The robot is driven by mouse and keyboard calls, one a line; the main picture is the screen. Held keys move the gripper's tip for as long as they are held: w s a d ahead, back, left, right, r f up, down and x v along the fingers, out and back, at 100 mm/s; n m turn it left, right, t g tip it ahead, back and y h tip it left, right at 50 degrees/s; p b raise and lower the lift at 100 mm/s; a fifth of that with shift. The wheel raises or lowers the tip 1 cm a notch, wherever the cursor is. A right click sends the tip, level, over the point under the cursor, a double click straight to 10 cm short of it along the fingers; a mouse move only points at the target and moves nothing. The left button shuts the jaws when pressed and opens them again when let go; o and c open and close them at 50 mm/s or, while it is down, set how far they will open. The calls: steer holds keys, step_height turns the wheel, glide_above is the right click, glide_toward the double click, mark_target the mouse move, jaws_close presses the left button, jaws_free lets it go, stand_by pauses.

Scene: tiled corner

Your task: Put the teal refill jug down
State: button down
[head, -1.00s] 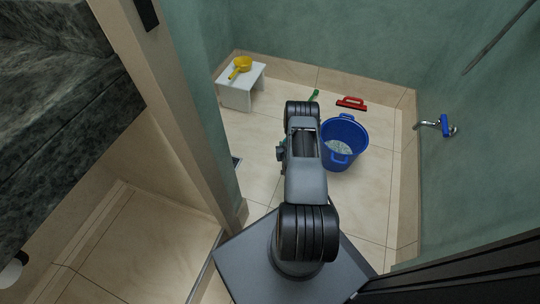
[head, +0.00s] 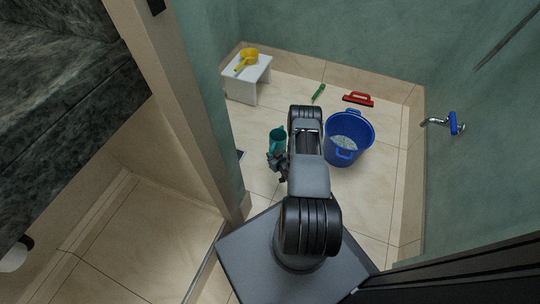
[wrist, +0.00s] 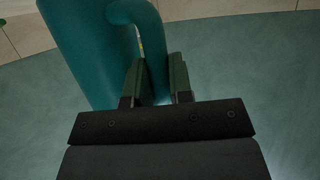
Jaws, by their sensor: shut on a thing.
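The teal refill jug (head: 277,138) shows in the head view just left of my arm, over the tiled floor. In the wrist view the jug (wrist: 84,45) fills the upper left, with its curved handle running between my fingers. My gripper (wrist: 157,85) is shut on the jug's handle. In the head view my gripper (head: 279,163) is at the near side of the jug, partly hidden by my arm. I cannot tell whether the jug's base touches the floor.
A blue bucket (head: 366,142) with pale contents stands right of my arm. A white stool (head: 241,89) at the back left holds a yellow scoop (head: 246,59). A green brush (head: 319,92) and a red squeegee (head: 358,99) lie farther back. A blue-handled tap (head: 453,123) is on the right wall.

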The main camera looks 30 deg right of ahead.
steer(key=shift+w+d+f+b, duration=0.45)
steer(key=shift+w+f+b, duration=0.65)
steer(key=shift+f, duration=0.55)
steer(key=shift+w+d+f+b, duration=0.4)
steer(key=shift+w+f+b, duration=0.7)
steer(key=shift+f, duration=0.55)
steer(key=shift+w+d+f+b, duration=0.45)
steer(key=shift+w+f+b, duration=0.4)
steer(key=shift+w+f, duration=0.6)
steer(key=shift+s+f, duration=0.25)
steer(key=shift+f, duration=0.05)
steer(key=shift+f, duration=0.15)
steer(key=c, duration=1)
jaws_free()
steer(key=shift+s, duration=0.1)
steer(key=shift+p+v, duration=1)
steer(key=shift+v, duration=0.2)
steer(key=shift+p+v, duration=2.1)
steer(key=shift+v, duration=1.6)
